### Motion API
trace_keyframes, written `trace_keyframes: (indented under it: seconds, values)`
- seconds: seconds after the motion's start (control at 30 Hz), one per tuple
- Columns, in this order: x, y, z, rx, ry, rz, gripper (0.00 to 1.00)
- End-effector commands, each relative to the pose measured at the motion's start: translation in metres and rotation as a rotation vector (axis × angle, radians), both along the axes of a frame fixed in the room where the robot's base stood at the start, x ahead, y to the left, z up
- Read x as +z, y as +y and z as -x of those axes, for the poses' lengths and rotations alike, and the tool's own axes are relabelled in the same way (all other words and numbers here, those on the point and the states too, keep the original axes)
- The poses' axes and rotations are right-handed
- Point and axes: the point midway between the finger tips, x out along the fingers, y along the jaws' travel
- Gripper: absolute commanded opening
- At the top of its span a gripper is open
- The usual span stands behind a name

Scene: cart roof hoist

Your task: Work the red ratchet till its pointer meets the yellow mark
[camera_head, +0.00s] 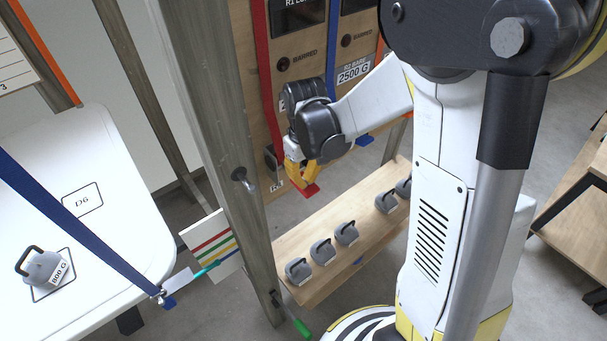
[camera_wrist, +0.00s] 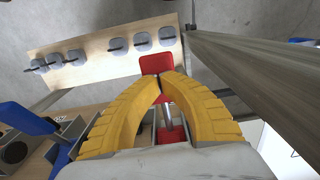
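The red ratchet's handle ends in a red paddle (camera_head: 310,190), low on the wooden panel below the red strap (camera_head: 264,80). In the wrist view the paddle (camera_wrist: 155,64) shows just past my fingertips, with a metal stem (camera_wrist: 167,110) behind it. My gripper (camera_head: 306,180) has its yellow fingers drawn together at the paddle; the tips (camera_wrist: 162,80) look nearly touching. Whether they press on the handle or pinch it is unclear. A white card (camera_head: 218,258) carries red, green, yellow and blue lines. A teal pointer (camera_head: 207,268) lies across its lower left, near the yellow and blue lines.
A grey post (camera_head: 225,130) stands between the card and my gripper. Several grey weights (camera_head: 322,250) sit on a low wooden shelf (camera_head: 365,232). A blue strap (camera_head: 80,225) crosses the white roof (camera_head: 100,150), where another weight (camera_head: 42,268) sits.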

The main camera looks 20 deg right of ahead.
Motion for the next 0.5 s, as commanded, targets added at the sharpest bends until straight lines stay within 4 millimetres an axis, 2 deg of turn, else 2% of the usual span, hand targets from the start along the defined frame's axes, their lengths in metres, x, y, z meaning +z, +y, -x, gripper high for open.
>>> trace_keyframes:
  seconds: [0.03,0.2,0.37,0.5]
  values:
    - [-0.01,0.001,-0.001,0.0,-0.001,0.0,0.0]
    - [-0.026,0.002,-0.004,0.0,-0.002,-0.001,0.0]
    - [-0.01,0.001,-0.004,0.0,-0.002,-0.001,0.0]
    - [0.014,0.002,-0.004,0.0,-0.002,-0.001,0.0]
